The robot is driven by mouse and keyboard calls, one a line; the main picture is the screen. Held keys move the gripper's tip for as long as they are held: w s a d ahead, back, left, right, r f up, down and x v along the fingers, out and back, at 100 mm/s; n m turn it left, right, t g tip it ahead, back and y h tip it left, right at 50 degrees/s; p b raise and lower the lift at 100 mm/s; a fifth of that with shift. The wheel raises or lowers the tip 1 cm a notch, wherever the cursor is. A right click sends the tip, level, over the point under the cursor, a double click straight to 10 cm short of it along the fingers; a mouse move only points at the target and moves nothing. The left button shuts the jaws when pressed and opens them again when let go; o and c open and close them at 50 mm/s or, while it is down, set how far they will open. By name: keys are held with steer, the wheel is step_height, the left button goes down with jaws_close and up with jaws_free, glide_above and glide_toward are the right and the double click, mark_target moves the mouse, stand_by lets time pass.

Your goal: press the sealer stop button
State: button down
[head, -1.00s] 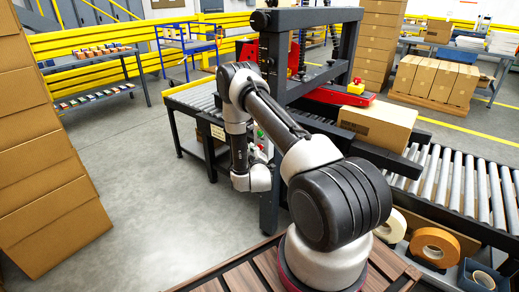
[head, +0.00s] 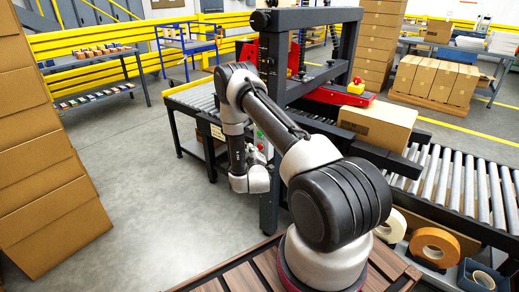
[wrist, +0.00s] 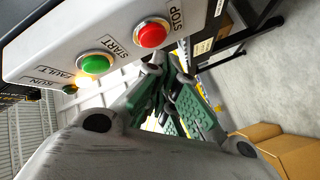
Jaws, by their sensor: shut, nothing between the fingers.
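The red stop button (wrist: 152,34) sits on a light grey control box (wrist: 60,40) in the wrist view, beside the printed word STOP. A green start button (wrist: 96,64) is next to it on the same face. My gripper (wrist: 158,62) is shut and empty, with its dark green padded fingers just below the red button in the picture. The fingertips look close to the box face but apart from the red button; the exact gap is hard to judge. In the head view the box's small buttons show beside my wrist, and the fingers cannot be made out clearly.
A glowing amber run lamp (wrist: 70,88) is on the same box. The dark sealer frame (head: 272,120) stands close to my arm. A carton (head: 377,124) lies on the roller conveyor (head: 465,180). Stacked cartons (head: 45,170) stand at the left, with clear floor between.

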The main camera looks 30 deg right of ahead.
steer(key=shift+a, duration=0.1)
steer(key=shift+s+a, duration=0.35)
steer(key=shift+a, duration=0.55)
steer(key=shift+s+a, duration=0.35)
steer(key=shift+a, duration=0.55)
steer(key=shift+s+a, duration=0.35)
steer(key=shift+a, duration=0.55)
